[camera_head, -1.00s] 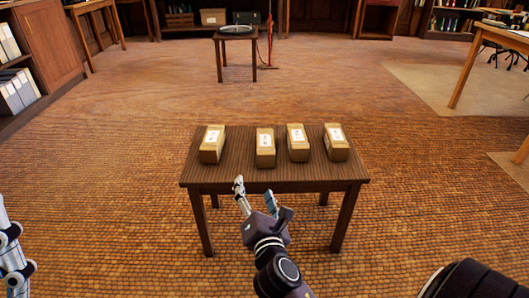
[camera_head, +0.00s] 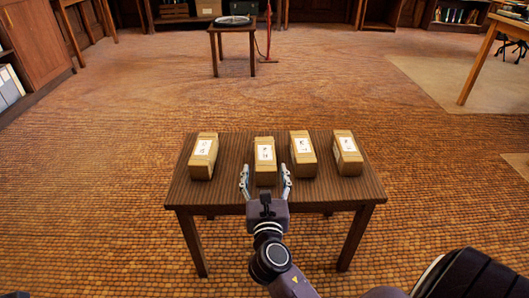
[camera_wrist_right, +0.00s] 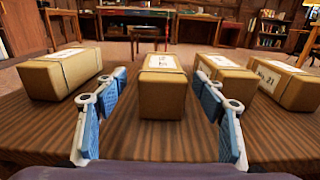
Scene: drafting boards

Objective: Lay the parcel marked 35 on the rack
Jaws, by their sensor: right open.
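Several brown parcels with white labels lie in a row on a dark wooden table (camera_head: 232,190). My right gripper (camera_head: 265,172) is open, its fingers on either side of the near end of the second parcel from the left (camera_head: 265,172). In the right wrist view this parcel (camera_wrist_right: 162,98) lies between the open fingers (camera_wrist_right: 160,110); its label is too small to read surely. The other parcels are the far-left one (camera_head: 202,166), one just right of the gripper (camera_head: 303,162) and the far-right one (camera_head: 348,162). I cannot tell which thing is the rack. My left gripper is out of view.
A small table (camera_head: 233,32) with a round, dark-rimmed object (camera_head: 233,20) stands farther back, beside a red stand (camera_head: 267,40). A wooden cabinet (camera_head: 35,45) is at the left and a light-topped table (camera_head: 505,25) at the right. The floor between is clear.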

